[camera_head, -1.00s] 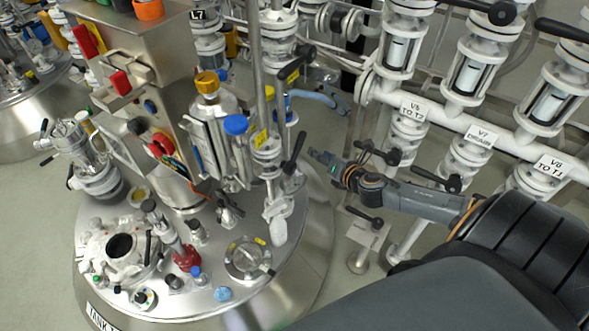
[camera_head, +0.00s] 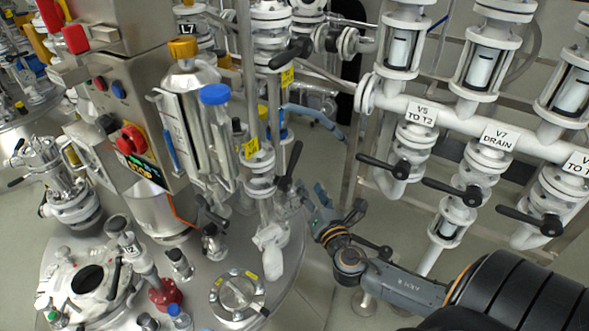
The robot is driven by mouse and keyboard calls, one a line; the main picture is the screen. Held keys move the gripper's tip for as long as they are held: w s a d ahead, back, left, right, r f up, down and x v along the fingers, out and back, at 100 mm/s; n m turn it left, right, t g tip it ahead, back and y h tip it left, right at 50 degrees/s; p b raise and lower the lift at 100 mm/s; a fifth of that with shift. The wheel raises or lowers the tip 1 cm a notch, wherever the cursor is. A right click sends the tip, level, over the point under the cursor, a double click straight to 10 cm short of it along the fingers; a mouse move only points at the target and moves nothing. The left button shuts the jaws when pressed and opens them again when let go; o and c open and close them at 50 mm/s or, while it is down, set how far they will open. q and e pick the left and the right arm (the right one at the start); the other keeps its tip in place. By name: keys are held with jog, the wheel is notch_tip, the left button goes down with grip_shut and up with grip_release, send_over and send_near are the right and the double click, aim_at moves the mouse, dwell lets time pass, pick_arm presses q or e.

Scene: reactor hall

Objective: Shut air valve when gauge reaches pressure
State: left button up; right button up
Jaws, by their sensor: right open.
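A valve with an upright black handle (camera_head: 292,166) stands on the white pipe fittings above the steel tank (camera_head: 240,310). I cannot tell for sure whether it is the air valve. My right gripper (camera_head: 338,200) is open and empty, its fingers pointing up, and appears just right of this handle in the picture. I cannot tell the depth gap between them. No gauge dial can be clearly made out. My left gripper is not in view.
White piping with valves labelled V6 TO T2 (camera_head: 421,113) and V7 DRAIN (camera_head: 497,135) runs along the right, with black handles (camera_head: 452,191) sticking out. A steel control box (camera_head: 120,110) with red buttons stands at left.

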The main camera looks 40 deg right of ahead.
aim_at(296, 160)
jog(key=p+x, duration=0.1)
jog(key=x, duration=1.2)
jog(key=shift+w, duration=0.35)
jog(key=shift+c, duration=0.2)
grip_shut()
